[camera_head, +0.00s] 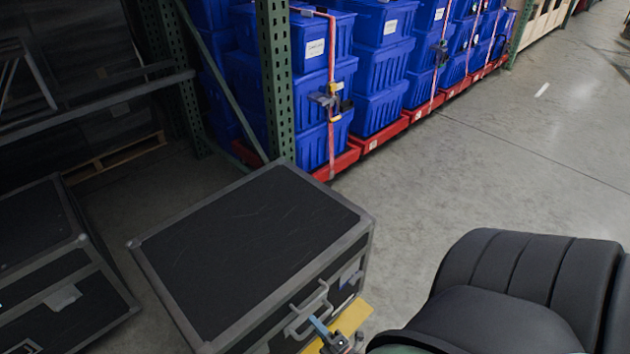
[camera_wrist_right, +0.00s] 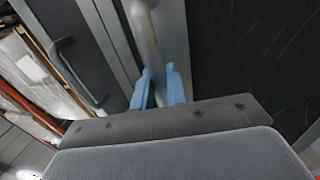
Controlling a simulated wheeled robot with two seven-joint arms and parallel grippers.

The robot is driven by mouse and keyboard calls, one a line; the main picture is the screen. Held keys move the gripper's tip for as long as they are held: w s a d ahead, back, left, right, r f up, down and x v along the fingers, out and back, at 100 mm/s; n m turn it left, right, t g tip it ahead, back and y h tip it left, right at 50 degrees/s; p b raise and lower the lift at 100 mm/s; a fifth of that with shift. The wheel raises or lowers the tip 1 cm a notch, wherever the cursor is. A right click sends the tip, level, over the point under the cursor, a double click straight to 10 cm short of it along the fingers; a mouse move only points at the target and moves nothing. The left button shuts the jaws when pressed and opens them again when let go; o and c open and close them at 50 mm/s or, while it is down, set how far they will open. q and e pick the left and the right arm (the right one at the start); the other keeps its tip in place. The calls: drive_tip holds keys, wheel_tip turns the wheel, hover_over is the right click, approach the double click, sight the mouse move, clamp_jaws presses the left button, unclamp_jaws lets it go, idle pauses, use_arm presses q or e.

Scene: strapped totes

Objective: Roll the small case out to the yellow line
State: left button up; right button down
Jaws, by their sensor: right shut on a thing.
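The small case (camera_head: 250,240) is black with grey metal edges and stands on the floor in the lower middle of the head view. A grey handle (camera_head: 308,310) is on its front side. My right gripper (camera_head: 318,326), with blue fingers, is at this handle. In the right wrist view my right gripper (camera_wrist_right: 160,88) is shut on the handle (camera_wrist_right: 146,40), a finger on each side of the bar. A yellow patch (camera_head: 350,318) shows on the floor by the case's front; I cannot tell whether it is the yellow line. My left gripper is not in view.
Another black case (camera_head: 60,300) stands at the left. Behind are a green rack post (camera_head: 275,85) and stacked blue totes (camera_head: 322,95) strapped on red dollies (camera_head: 345,160). The grey floor (camera_head: 480,160) at the right is open.

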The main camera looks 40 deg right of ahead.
drive_tip(key=c, duration=1.5)
unclamp_jaws()
